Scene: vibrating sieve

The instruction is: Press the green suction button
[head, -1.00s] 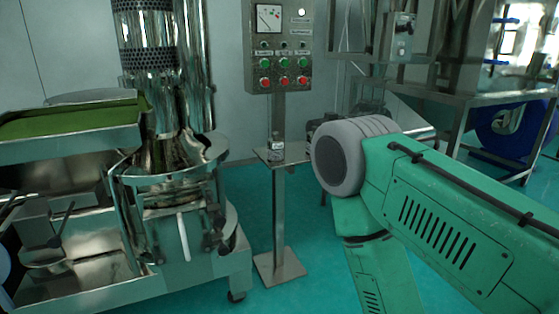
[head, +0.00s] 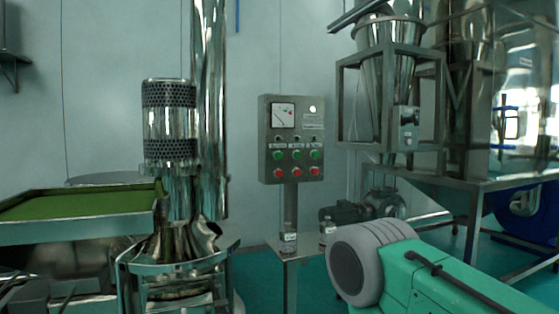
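A grey control panel (head: 268,133) on a post stands in the middle of the head view. It has a dial gauge at the top and a row of three green buttons: a left one (head: 278,155), a middle one (head: 297,155) and a right one (head: 315,154). Red buttons sit in a row below them. The labels above the green buttons are too small to read, so I cannot tell which is suction. My green right arm comes in at the lower right, below and to the right of the panel. Neither gripper is in view.
A small shelf (head: 305,246) below the panel holds a small bottle (head: 288,238); another bottle (head: 327,233) is beside it. The sieve machine (head: 170,122) with a green-filled tray (head: 80,232) stands left. A framed metal hopper (head: 390,80) stands right. The space before the panel looks clear.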

